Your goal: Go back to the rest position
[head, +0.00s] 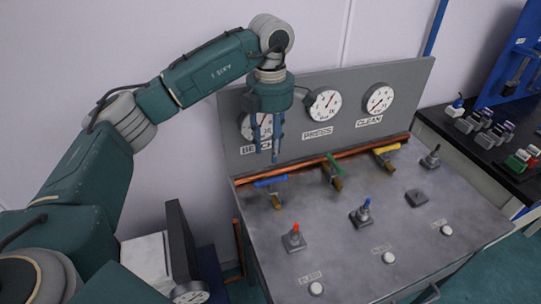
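My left gripper (266,148) hangs pointing down in front of the grey gauge panel, partly covering the "BENCH" gauge (248,128). Its two blue fingers look apart, with a gap between them and nothing held. The fingertips are above the blue-handled valve (271,181) and look clear of it. My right gripper is not in view.
The panel also has the "PRESS" gauge (324,104) and "CLEAN" gauge (379,98). Green (333,168) and yellow (386,149) valves sit on the copper pipe. Red (294,238) and blue (363,211) toggles rise from the bench (330,265). A black table (450,128) stands right.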

